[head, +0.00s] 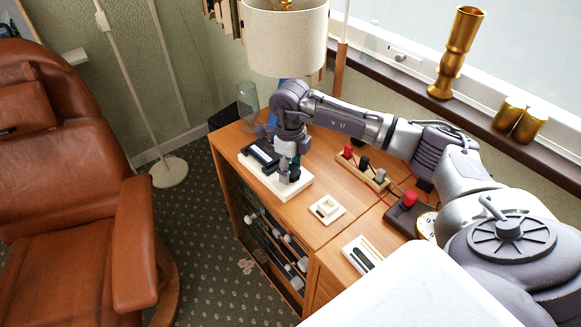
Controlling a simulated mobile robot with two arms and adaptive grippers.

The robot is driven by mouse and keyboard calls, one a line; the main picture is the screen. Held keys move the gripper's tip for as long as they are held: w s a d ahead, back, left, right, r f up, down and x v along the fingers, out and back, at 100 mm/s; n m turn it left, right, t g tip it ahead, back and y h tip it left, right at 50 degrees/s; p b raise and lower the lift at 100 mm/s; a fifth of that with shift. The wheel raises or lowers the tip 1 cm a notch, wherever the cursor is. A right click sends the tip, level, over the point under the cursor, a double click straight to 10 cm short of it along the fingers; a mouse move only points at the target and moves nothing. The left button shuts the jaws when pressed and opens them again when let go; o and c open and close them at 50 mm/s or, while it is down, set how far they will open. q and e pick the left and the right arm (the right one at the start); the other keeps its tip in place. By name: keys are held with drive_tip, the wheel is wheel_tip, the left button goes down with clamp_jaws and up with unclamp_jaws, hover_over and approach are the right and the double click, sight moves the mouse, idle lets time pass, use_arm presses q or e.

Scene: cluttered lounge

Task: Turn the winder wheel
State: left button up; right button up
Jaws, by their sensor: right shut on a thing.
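My right arm reaches in from the right. My right gripper (290,172) points down over a white base (294,190) on the wooden cabinet. It is shut on a small part at the base, but the gripper hides most of that part. I cannot make out the winder wheel itself or which part of it is held. A dark device with a pale strip (261,156) lies just left of the gripper, by the white base. My left gripper is not in view.
The wooden cabinet top (325,232) also holds a small white square tray (327,209), a board with red, black and grey knobs (363,168), and a lamp (287,40) behind. Gold ornaments stand on the windowsill. A brown leather chair (70,200) is at left.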

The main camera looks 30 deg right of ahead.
sight(290, 169)
drive_tip(key=shift+m, duration=0.6)
drive_tip(key=o, duration=1.2)
drive_tip(key=shift+c, duration=0.2)
wheel_tip(290, 169, up, 12)
